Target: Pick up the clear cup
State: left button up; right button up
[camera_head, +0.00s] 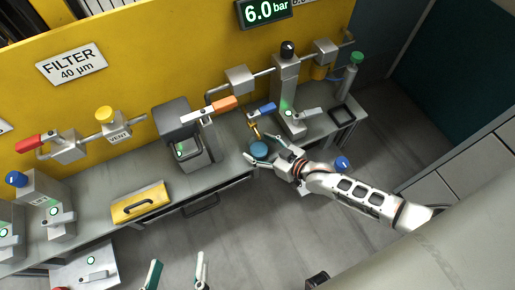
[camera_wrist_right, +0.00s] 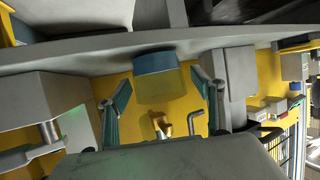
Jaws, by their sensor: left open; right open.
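The clear cup (camera_head: 258,149) shows from above as a round blue shape near the bench's front edge, under a brass spout (camera_head: 254,131). In the right wrist view the see-through cup (camera_wrist_right: 160,88) has a blue band at its bench-side end, and the yellow wall tints the rest. My right gripper (camera_head: 262,151) is open, with one finger on each side of the cup. The wrist view shows its fingers (camera_wrist_right: 164,90) flanking the cup, with narrow gaps; contact is not clear. My left gripper (camera_head: 177,270) is open and empty at the bottom of the head view, in front of the bench.
A blue lever (camera_head: 261,109) and an orange lever (camera_head: 222,104) sit just behind the cup. A grey post (camera_head: 288,85) stands right of the spout. A grey box-shaped machine (camera_head: 183,133) and a yellow lid with a handle (camera_head: 141,203) are to the left.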

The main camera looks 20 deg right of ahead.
jog(key=shift+w, duration=0.25)
jog(key=c, duration=1.2)
jog(key=shift+r, duration=0.1)
